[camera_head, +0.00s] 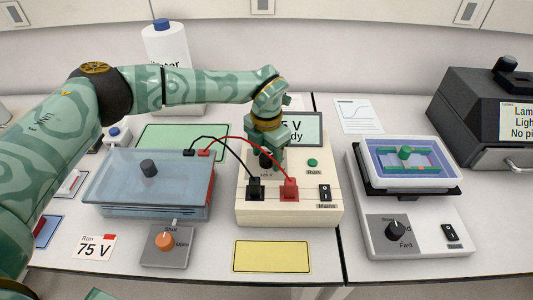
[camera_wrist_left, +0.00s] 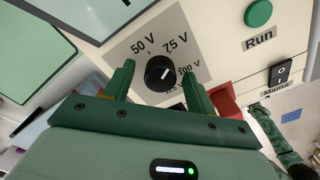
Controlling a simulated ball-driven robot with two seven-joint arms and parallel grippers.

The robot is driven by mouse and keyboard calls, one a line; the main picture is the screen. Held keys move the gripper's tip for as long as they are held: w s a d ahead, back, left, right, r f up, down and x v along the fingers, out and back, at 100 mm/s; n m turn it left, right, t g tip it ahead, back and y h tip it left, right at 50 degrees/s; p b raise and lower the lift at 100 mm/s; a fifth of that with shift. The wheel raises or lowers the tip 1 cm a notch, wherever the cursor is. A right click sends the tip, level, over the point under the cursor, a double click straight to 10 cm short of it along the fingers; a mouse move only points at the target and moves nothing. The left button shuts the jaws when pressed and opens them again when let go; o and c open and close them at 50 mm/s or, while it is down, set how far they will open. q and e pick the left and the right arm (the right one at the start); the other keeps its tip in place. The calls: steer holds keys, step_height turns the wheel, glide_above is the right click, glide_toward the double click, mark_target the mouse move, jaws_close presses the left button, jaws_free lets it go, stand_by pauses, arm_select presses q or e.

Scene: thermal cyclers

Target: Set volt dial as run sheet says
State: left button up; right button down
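The run sheet card (camera_head: 95,247) reads "Run 75 V" and lies at the front left. The cream power supply (camera_head: 290,212) stands in the middle, its screen partly hidden by my left arm. Its black volt dial (camera_wrist_left: 159,73) shows in the left wrist view among marks including 50 V, 75 V and 100 V. The dial's light pointer mark leans to the upper right; I cannot tell exactly which mark it meets. My left gripper (camera_wrist_left: 158,88) is open, its fingers on either side of the dial with gaps. In the head view the left gripper (camera_head: 266,150) is over the dial. My right gripper is out of view.
Black and red leads run from the supply's front plugs to the clear-lidded tank (camera_head: 145,205) on the left. The green Run button (camera_head: 312,162) and Mains switch (camera_head: 325,192) are right of the dial. A rocker (camera_head: 410,235) stands further right. A yellow mat (camera_head: 272,257) lies in front.

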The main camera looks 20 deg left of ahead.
mark_target(266, 156)
arm_select(q)
step_height(266, 156, up, 16)
steer(key=p, duration=0.1)
stand_by(0.5)
steer(key=shift+r, duration=0.1)
